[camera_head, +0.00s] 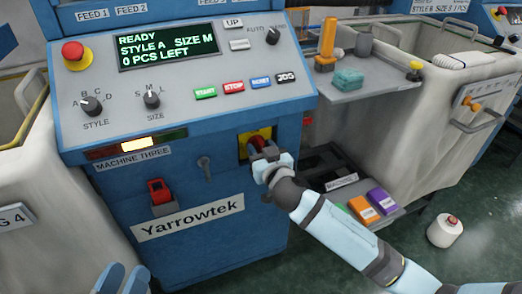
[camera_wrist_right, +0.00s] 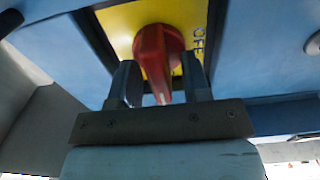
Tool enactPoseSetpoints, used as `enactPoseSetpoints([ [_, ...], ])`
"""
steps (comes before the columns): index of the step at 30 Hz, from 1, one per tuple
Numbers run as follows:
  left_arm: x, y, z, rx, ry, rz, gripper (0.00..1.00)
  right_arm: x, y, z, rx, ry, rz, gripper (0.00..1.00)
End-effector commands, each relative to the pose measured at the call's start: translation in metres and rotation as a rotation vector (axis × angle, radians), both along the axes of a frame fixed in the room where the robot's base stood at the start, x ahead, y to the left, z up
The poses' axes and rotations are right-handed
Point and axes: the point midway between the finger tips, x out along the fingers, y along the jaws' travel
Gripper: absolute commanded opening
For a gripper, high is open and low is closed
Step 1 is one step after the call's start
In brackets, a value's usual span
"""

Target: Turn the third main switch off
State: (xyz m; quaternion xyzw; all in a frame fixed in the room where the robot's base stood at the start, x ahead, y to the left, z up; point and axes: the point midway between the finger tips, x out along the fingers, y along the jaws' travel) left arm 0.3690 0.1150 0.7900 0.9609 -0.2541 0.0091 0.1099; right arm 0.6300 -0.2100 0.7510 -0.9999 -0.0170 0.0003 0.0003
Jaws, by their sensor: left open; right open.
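The third machine's main switch is a red handle (camera_wrist_right: 155,55) on a yellow plate (camera_wrist_right: 120,25). In the right wrist view the word OFF is printed on the plate to the right of the handle. In the head view the yellow plate (camera_head: 243,142) is on the blue front below the control panel, and my gripper partly hides the switch. My right gripper (camera_head: 262,153) is at the switch. Its open fingers (camera_wrist_right: 160,82) stand on either side of the handle, with contact unclear.
The control panel (camera_head: 185,125) has coloured buttons, knobs and a red emergency stop (camera_head: 75,54). A grey lever (camera_head: 205,166) and a red-and-black part (camera_head: 160,191) are left of the switch. A shelf (camera_head: 382,84) and coloured boxes (camera_head: 365,210) are to the right.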

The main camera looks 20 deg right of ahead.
Motion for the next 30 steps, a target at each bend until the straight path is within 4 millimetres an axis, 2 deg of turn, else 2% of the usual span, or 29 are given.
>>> enactPoseSetpoints([
  [5, 0.001, 0.000, 0.002, 0.001, -0.006, 0.000, 0.43, 0.000, 0.000, 0.000, 0.000, 0.000, 0.000, 0.41],
  [10, 0.002, 0.000, 0.003, 0.001, -0.013, 0.000, 0.43, 0.000, 0.000, 0.000, 0.000, 0.000, 0.000, 0.02],
  [11, 0.002, 0.000, 0.003, 0.001, -0.013, 0.000, 0.43, 0.000, 0.000, 0.000, -0.001, 0.000, 0.000, 0.00],
  [20, 0.002, 0.001, 0.006, -0.001, -0.019, 0.002, 0.43, 0.000, 0.000, 0.001, -0.024, -0.001, 0.000, 0.00],
  [26, -0.001, 0.002, 0.015, -0.011, -0.036, 0.011, 0.43, -0.001, 0.001, 0.002, -0.112, -0.003, -0.001, 0.00],
  [30, -0.002, 0.003, 0.027, -0.034, -0.076, 0.024, 0.43, -0.001, 0.001, 0.003, -0.217, -0.005, -0.002, 0.00],
])
